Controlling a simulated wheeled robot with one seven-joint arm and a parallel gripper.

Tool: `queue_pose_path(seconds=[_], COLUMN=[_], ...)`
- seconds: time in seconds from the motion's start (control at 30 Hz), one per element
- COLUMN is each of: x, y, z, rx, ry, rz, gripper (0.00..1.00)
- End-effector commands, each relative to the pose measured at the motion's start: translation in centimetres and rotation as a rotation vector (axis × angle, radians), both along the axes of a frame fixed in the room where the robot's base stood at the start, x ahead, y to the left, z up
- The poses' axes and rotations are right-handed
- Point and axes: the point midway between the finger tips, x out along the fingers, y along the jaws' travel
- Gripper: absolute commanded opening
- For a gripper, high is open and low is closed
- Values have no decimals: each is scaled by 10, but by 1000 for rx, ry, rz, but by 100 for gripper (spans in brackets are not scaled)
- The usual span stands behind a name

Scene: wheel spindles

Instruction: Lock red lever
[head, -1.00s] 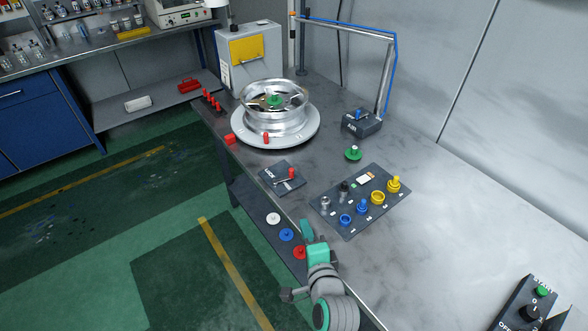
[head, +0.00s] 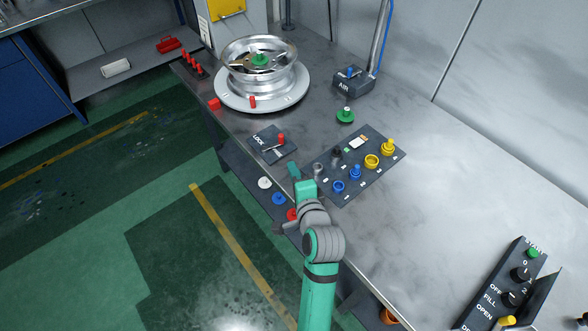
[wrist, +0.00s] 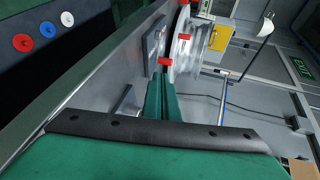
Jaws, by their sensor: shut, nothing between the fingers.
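The red lever (head: 281,139) is a small red-knobbed handle on the dark plate marked LOCK (head: 264,143), near the table's front edge. Its knob stands over the right part of the plate. My gripper (head: 294,171) is in front of the lever and a little to its right, apart from it, at the table's edge. Its green fingers are shut and empty. In the wrist view the closed fingers (wrist: 161,98) point toward a red knob (wrist: 164,61) beside the lock plate (wrist: 154,40), with a gap between them.
A silver wheel (head: 260,72) sits on a round base behind the plate. A dark panel (head: 330,192) with blue, yellow and metal parts lies right of my gripper. A green-knobbed piece (head: 345,115) stands behind it. Coloured discs (head: 279,198) lie below the table edge.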

Motion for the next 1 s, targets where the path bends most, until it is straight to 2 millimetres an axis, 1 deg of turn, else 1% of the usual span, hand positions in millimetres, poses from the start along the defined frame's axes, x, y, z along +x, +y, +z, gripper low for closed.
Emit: queue_pose_path(seconds=[0.03, 0.1, 0.37, 0.5, 0.7, 1.0], x=[10, 22, 67, 86, 101, 103], y=[3, 5, 14, 18, 20, 21], z=[-2, -6, -20, -19, -18, -19], rx=[1, 1, 0, 0, 0, 0], ry=[-1, -1, 0, -1, -2, -1], rz=[3, 1, 0, 1, -1, -1], gripper=[0, 0, 0, 0, 0, 0])
